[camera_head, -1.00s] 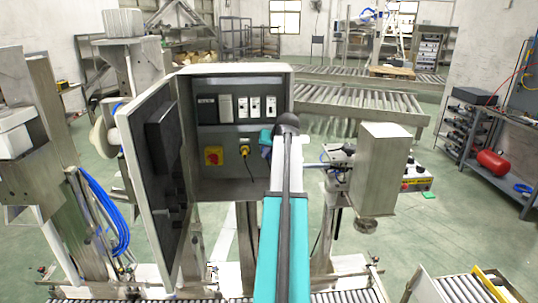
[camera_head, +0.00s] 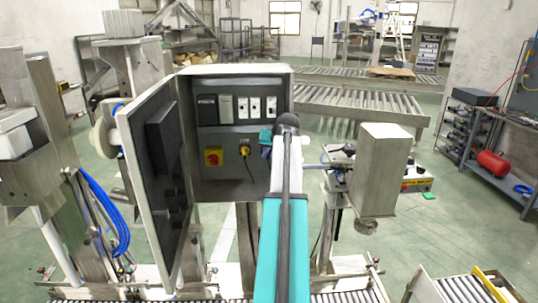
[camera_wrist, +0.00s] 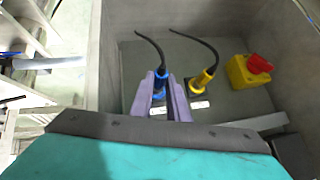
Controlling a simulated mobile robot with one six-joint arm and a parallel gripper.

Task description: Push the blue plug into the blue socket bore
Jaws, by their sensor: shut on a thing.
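My gripper (camera_wrist: 161,88) shows in the wrist view with its two purple fingers shut on the blue plug (camera_wrist: 159,78). A black cable runs from the plug's back end up and to the left. The plug is at the panel inside the grey cabinet; I cannot tell how deep it sits. The blue socket bore is hidden behind the plug and fingers. In the head view my arm covers the plug, and only a little of my gripper (camera_head: 265,150) shows at the cabinet's right side.
A yellow plug (camera_wrist: 204,78) with a black cable stands right of the blue one. Further right is a red-and-yellow switch (camera_wrist: 250,70). The cabinet (camera_head: 235,69) encloses the panel, its door (camera_head: 150,200) open on the left. A metal box (camera_head: 378,175) stands right of my arm.

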